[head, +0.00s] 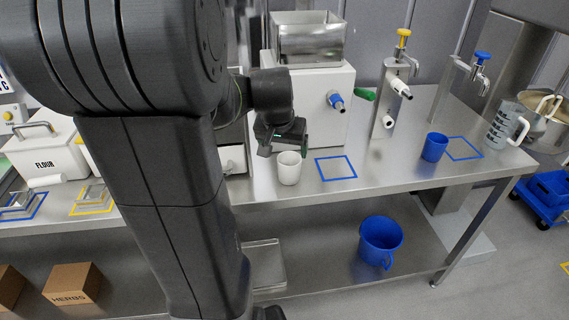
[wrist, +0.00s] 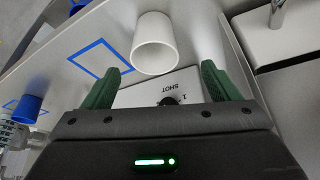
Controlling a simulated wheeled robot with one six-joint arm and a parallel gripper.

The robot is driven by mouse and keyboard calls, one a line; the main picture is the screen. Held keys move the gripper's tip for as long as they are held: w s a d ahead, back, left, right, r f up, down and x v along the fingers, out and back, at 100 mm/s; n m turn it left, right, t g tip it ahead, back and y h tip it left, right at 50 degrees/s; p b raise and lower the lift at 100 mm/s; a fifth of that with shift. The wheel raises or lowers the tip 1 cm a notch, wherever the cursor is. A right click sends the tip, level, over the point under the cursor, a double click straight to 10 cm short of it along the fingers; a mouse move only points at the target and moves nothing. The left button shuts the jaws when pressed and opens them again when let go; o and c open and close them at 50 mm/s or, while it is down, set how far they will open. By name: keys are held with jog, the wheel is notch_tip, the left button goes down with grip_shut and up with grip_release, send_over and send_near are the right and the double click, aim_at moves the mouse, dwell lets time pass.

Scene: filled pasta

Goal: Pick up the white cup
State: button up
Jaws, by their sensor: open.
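The white cup (head: 289,168) stands upright on the steel table, just left of a blue square outline. In the wrist view the white cup (wrist: 155,42) is ahead of the fingers, with its open rim toward the camera. My gripper (head: 281,139) is just above and slightly behind the cup in the head view. Its green fingers (wrist: 160,82) are spread apart and empty. The cup is apart from both fingers in the wrist view, and lies near the middle of the gap between them.
A blue cup (head: 434,147) and a measuring jug (head: 506,125) stand farther right on the table. A white dispenser machine (head: 318,105) with a blue-tipped spout is behind the cup. A blue square outline (head: 336,168) lies empty. A blue bucket (head: 380,243) sits on the lower shelf.

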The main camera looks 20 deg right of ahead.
aim_at(286, 157)
jog(key=x, duration=0.5)
jog(key=shift+f, duration=0.2)
jog(key=shift+s+d+x, duration=0.15)
jog(key=shift+x, duration=1.15)
jog(key=shift+s+d+x, duration=0.1)
jog(key=shift+d+x, duration=0.1)
jog(key=shift+x, duration=1.15)
jog(key=c, duration=1.1)
jog(key=shift+o, duration=0.2)
